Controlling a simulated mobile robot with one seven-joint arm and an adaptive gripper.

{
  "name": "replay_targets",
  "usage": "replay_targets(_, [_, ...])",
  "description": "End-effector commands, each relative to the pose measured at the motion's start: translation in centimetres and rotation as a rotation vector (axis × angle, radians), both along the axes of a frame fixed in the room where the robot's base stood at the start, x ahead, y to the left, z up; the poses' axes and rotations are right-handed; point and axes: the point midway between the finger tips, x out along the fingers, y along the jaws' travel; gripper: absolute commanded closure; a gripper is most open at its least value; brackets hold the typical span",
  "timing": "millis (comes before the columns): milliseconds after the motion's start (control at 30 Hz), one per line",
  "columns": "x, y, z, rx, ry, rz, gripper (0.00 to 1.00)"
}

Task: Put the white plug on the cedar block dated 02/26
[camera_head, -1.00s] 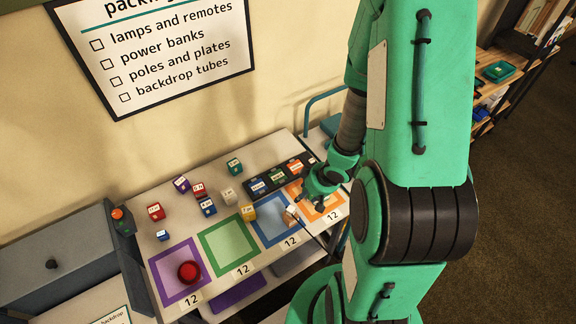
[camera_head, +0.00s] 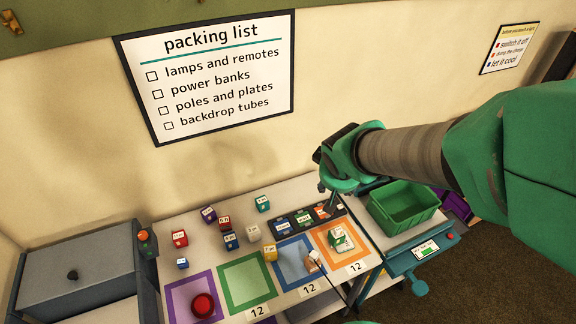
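My gripper (camera_head: 333,203) points down over the right end of a black tray (camera_head: 271,232). Its fingers are small and partly hidden by the wrist, so I cannot tell whether they are open. A brown, wood-like block with a pale face (camera_head: 313,261) stands at the right edge of the blue-framed square (camera_head: 289,272), with a thin dark line running from it toward the front edge. A green block with white on it (camera_head: 338,237) stands in the orange-framed square (camera_head: 349,257). Dates are too small to read, and I cannot single out the white plug.
Several small coloured blocks stand at the left and back, including a red one (camera_head: 180,238) and a yellow one (camera_head: 270,253). A red button (camera_head: 203,305) sits in the purple square. A green bin (camera_head: 404,205) stands right of the table. The green-framed square (camera_head: 247,283) is empty.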

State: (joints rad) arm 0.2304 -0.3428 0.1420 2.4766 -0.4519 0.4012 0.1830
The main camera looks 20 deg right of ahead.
Motion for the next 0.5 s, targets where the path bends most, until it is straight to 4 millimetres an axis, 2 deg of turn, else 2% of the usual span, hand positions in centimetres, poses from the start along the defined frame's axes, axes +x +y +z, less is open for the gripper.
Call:
replay_targets(33, [-0.5, 1.0, 1.7, 0.006, -0.014, -0.001, 0.53])
replay_targets(200, [-2.9, 4.3, 5.7, 0.053, -0.029, -0.004, 0.53])
replay_targets(500, [-8.6, 10.9, 11.4, 0.175, -0.044, 0.045, 0.53])
